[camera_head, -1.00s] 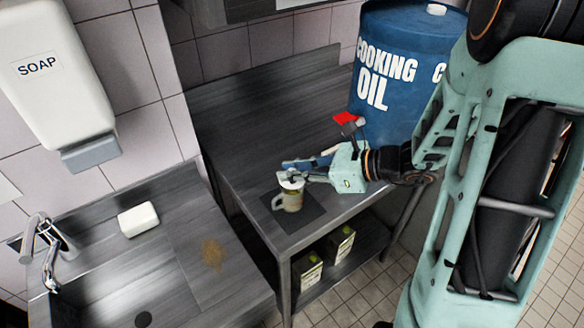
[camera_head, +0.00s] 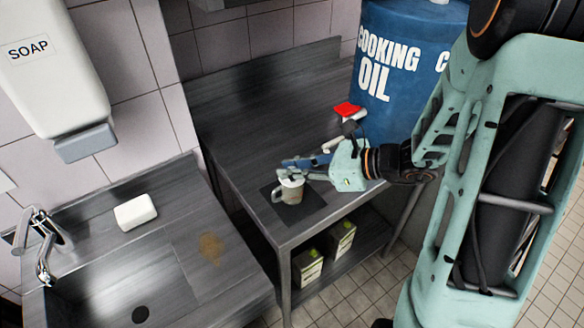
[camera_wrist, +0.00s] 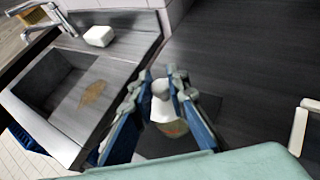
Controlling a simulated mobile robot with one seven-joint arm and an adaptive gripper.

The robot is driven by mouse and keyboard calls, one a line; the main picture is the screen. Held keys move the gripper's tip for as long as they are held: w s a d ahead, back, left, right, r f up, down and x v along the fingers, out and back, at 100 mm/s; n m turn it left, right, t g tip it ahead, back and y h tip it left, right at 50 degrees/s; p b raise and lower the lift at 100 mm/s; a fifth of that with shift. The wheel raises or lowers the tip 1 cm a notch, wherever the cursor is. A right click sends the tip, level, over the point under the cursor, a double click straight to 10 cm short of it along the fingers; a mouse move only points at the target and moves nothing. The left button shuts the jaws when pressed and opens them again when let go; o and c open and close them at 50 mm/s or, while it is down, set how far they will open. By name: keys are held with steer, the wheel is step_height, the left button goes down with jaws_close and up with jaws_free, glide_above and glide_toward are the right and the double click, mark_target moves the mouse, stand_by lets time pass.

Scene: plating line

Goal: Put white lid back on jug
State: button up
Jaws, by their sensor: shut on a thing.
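A small pale jug (camera_head: 289,193) with a side handle stands upright on a dark square mat (camera_head: 313,210) near the counter's front corner. The jug also shows in the wrist view (camera_wrist: 172,128), partly hidden behind the lid and fingers. The white lid (camera_wrist: 160,89) is between my fingertips, over the jug's mouth; it also shows in the head view (camera_head: 291,180). My gripper (camera_head: 296,171) is shut on the lid, and its blue fingers flank it in the wrist view (camera_wrist: 162,84). I cannot tell whether the lid is fully seated on the rim.
A blue cooking oil drum (camera_head: 400,80) stands at the back right, with a red-topped object (camera_head: 347,109) beside it. To the left are a sink (camera_head: 125,285), a soap bar (camera_head: 135,211) and a soap dispenser (camera_head: 55,75). Cartons (camera_head: 308,267) sit on the lower shelf. The counter's back is clear.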

steer(key=shift+f, duration=0.15)
steer(key=o, duration=0.8)
steer(key=v, duration=1.2)
steer(key=shift+w, duration=0.1)
